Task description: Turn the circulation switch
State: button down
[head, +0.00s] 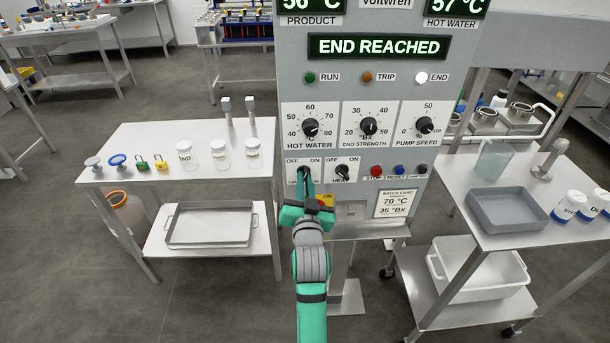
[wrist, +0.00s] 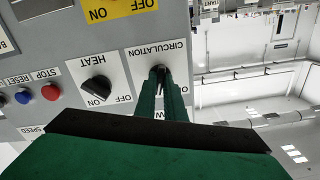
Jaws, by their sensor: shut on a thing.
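The circulation switch (wrist: 157,70) is a black knob on a white OFF/ON plate on the grey control panel. In the head view my gripper (head: 306,183) reaches it from below, at the left of the panel's switch row, and its green fingers cover most of the plate. In the wrist view, which is upside down, my gripper (wrist: 160,90) has its fingers closed on the knob. Only a little of the knob shows between them, so its exact angle is hard to tell. The black HEAT switch (head: 341,172) sits just to the right.
The panel (head: 360,100) reads END REACHED, with the END lamp (head: 421,77) lit white. Dials sit above the switches; STOP (head: 376,170) and other buttons lie to the right. A left table (head: 130,142) holds locks and jars. A right cart (head: 461,176) holds a grey tray.

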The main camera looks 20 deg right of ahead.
jog(key=shift+d+n, duration=0.15)
jog(key=shift+n, duration=0.25)
jog(key=shift+n, duration=1)
